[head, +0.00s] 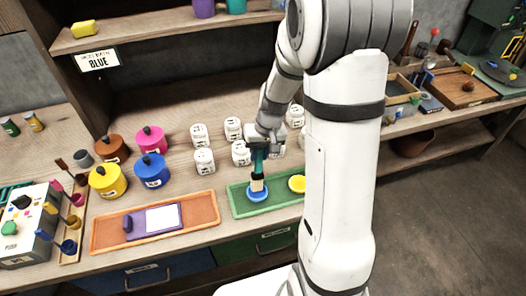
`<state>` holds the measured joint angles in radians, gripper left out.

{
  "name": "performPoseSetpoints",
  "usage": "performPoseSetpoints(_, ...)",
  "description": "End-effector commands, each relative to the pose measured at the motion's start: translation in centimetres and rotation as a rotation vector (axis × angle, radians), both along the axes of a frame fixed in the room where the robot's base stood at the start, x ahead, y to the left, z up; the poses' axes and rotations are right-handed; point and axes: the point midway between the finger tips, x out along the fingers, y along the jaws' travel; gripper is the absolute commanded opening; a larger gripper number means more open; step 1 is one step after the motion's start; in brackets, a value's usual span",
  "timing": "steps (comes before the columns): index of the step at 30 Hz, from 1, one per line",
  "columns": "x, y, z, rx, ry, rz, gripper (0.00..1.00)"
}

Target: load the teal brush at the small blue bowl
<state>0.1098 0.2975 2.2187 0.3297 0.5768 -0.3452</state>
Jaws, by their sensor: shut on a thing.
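My gripper (258,150) is shut on the teal brush (259,160) and holds it upright with the bristles down. The pale bristle end is over the small blue bowl (256,196) and appears to reach into it or touch it; I cannot tell how deep. The bowl stands on a green tray (240,209). A small yellow bowl (297,183) stands on the same tray, to the right of the blue one. My arm hides the tray's right part.
White labelled jars (204,161) stand behind the tray. Lidded pots, including a blue one (152,170) and a yellow one (108,182), stand to the left. An orange tray (201,211) holds a purple block with a white panel.

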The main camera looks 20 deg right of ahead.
Motion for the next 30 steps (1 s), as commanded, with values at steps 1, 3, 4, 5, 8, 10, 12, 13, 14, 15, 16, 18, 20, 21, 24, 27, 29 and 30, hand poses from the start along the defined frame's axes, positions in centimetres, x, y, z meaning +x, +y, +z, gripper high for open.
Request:
performPoseSetpoints(1, 0.01, 0.01, -0.01, 0.000, 0.000, 0.000, 0.00)
performPoseSetpoints(3, 0.01, 0.02, -0.06, 0.000, 0.000, 0.000, 0.00)
performPoseSetpoints(4, 0.01, 0.02, -0.09, 0.000, 0.000, 0.000, 0.00)
performPoseSetpoints(5, 0.01, 0.02, -0.13, 0.000, 0.000, 0.000, 0.00)
performPoseSetpoints(8, 0.00, 0.03, -0.26, 0.000, 0.000, 0.001, 0.00)
performPoseSetpoints(10, 0.00, 0.04, -0.35, 0.000, 0.000, 0.001, 0.00)
performPoseSetpoints(12, 0.01, 0.04, -0.43, 0.000, 0.000, 0.001, 0.00)
performPoseSetpoints(13, 0.01, 0.05, -0.47, 0.000, 0.000, 0.001, 0.00)
performPoseSetpoints(14, 0.01, 0.05, -0.51, 0.000, 0.000, 0.001, 0.00)
performPoseSetpoints(15, 0.01, 0.05, -0.55, 0.000, 0.000, 0.001, 0.00)
performPoseSetpoints(16, 0.00, 0.05, -0.59, 0.000, 0.000, 0.001, 0.00)
performPoseSetpoints(18, 0.00, 0.06, -0.67, 0.000, 0.000, 0.001, 0.00)
performPoseSetpoints(20, 0.01, 0.07, -0.75, 0.000, 0.000, 0.001, 0.00)
performPoseSetpoints(21, 0.00, 0.07, -0.79, 0.000, 0.000, 0.001, 0.00)
performPoseSetpoints(24, 0.00, 0.08, -0.91, 0.000, 0.000, 0.002, 0.00)
performPoseSetpoints(27, 0.01, 0.09, -0.92, 0.000, 0.000, 0.002, 0.00)
performPoseSetpoints(29, 0.00, 0.09, -0.91, 0.000, 0.000, 0.002, 0.00)
performPoseSetpoints(30, 0.00, 0.10, -0.91, 0.000, 0.000, 0.002, 0.00)
